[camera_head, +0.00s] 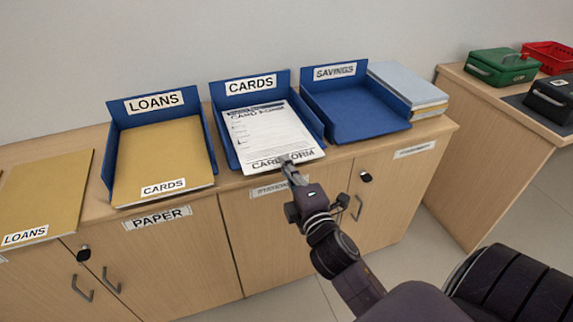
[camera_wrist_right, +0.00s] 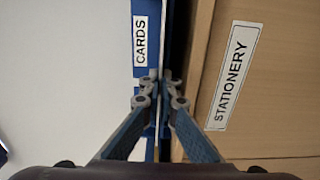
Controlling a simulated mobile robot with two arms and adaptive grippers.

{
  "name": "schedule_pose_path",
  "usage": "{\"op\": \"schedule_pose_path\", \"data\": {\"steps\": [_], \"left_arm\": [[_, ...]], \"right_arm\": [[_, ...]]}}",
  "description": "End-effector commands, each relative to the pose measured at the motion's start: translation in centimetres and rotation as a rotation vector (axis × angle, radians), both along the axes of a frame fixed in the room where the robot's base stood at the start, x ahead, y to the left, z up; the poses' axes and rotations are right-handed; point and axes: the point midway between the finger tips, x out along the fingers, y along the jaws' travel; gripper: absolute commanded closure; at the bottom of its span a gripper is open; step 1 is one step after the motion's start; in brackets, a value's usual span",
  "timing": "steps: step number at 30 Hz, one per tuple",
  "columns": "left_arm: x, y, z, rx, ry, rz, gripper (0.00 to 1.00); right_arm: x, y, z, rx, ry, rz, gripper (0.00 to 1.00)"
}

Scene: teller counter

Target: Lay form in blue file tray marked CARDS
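The form (camera_head: 268,130), a white sheet with a dark header and "CARD FORM" printed along its front edge, is over the floor of the blue CARDS tray (camera_head: 226,132). I cannot tell whether it lies flat on the tray floor or is slightly above it. My right gripper (camera_head: 289,164) is at the form's front edge, its fingers close together on that edge. In the right wrist view the fingertips (camera_wrist_right: 161,88) nearly meet on a thin edge, with the CARDS label (camera_wrist_right: 140,41) beyond. My left gripper is not in view.
The LOANS tray (camera_head: 108,150) at left holds a tan folder labelled CARDS (camera_head: 160,160). Another tan folder labelled LOANS (camera_head: 45,195) lies further left. The SAVINGS tray (camera_head: 365,115) is empty, beside a paper stack (camera_head: 410,85). Cabinet doors (camera_head: 265,235) stand below the counter edge.

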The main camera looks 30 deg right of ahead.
Motion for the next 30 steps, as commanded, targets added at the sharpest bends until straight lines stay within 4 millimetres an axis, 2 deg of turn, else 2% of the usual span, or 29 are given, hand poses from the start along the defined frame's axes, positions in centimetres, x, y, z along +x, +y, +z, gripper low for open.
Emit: {"op": "schedule_pose_path", "data": {"steps": [5,9,12,23,30], "left_arm": [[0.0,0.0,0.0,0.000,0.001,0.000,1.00],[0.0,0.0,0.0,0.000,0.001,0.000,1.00],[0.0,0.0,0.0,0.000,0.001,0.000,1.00],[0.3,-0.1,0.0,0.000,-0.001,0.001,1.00],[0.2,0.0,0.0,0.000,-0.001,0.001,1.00]], "right_arm": [[0.0,0.0,0.0,0.000,-0.001,0.000,1.00],[0.0,0.0,0.0,0.000,-0.001,0.000,0.83],[0.0,0.0,0.0,0.000,0.000,0.000,0.75],[-0.5,0.1,-0.1,0.001,0.002,0.000,0.75],[-3.8,0.9,-0.2,0.004,0.004,-0.001,0.75]]}}
